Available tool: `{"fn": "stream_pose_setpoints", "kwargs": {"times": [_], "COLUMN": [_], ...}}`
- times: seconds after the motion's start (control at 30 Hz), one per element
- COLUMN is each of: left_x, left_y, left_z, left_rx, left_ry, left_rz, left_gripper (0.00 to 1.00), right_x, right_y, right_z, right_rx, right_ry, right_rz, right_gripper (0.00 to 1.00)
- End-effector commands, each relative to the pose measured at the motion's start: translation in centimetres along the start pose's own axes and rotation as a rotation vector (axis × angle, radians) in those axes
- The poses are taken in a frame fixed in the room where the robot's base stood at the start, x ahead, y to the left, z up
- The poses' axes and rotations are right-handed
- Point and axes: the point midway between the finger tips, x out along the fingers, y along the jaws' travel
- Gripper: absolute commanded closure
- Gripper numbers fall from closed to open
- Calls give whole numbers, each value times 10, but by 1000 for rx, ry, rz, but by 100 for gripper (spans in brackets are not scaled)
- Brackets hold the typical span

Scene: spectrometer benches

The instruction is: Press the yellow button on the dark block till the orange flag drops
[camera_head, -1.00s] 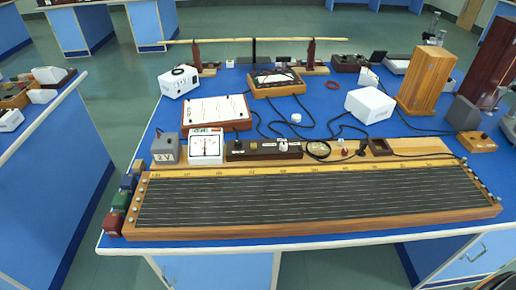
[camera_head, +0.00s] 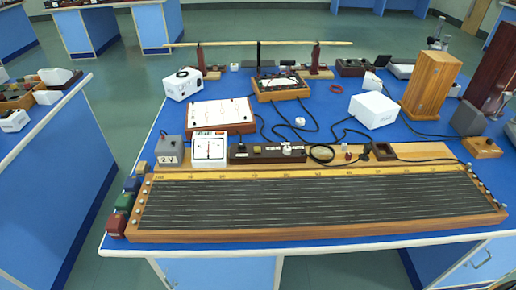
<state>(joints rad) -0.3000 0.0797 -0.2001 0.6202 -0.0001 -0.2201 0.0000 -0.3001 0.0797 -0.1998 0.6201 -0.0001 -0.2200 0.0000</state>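A long dark block (camera_head: 266,155) lies behind the slatted wooden board, near the middle of the blue bench. I cannot make out an orange flag. Neither of my grippers is in view.
The slatted board (camera_head: 320,233) fills the bench's front. A white-faced meter (camera_head: 209,149) and grey box (camera_head: 170,150) stand left of the block. Black cables and a white box (camera_head: 373,109) lie behind and right. Coloured blocks (camera_head: 125,202) line the left edge.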

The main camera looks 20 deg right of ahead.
Motion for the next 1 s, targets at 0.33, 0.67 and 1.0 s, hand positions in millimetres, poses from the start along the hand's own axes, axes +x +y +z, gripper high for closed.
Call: {"fn": "stream_pose_setpoints", "kwargs": {"times": [0.33, 0.67, 1.0], "left_x": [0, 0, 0], "left_y": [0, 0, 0], "left_z": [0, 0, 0], "left_rx": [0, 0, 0], "left_ry": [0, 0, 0], "left_rz": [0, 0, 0], "left_gripper": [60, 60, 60], "right_x": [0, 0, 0], "right_y": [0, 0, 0], "right_z": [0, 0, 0], "right_rx": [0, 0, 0], "right_ry": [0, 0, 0], "right_rz": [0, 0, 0], "right_gripper": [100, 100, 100]}}
